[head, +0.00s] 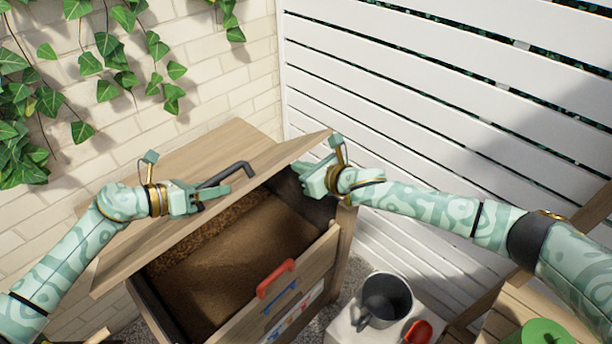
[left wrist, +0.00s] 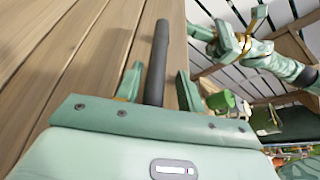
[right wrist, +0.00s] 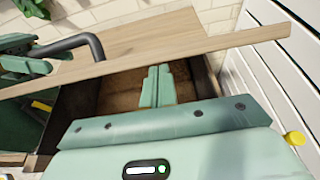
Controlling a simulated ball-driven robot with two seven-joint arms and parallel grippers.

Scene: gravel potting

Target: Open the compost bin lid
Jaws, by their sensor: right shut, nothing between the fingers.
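The wooden compost bin (head: 312,268) stands open at the top, with brown compost (head: 225,262) inside. Its plank lid (head: 150,234) is raised and tilted, also seen in the right wrist view (right wrist: 165,45). A dark bar handle (head: 236,170) sits on the lid's upper face. My left gripper (head: 205,199) is open with its fingers on either side of the handle (left wrist: 157,60); gaps show beside the bar. My right gripper (head: 303,172) is shut and empty at the lid's right end, its fingers (right wrist: 157,84) below the lid's edge, over the opening.
A red handle (head: 276,279) is on the bin's front. A dark grey mug (head: 385,298) and a red object (head: 418,331) sit on a pale stand to the right. A green object (head: 540,332) is at lower right. Brick wall and white slatted fence close in behind.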

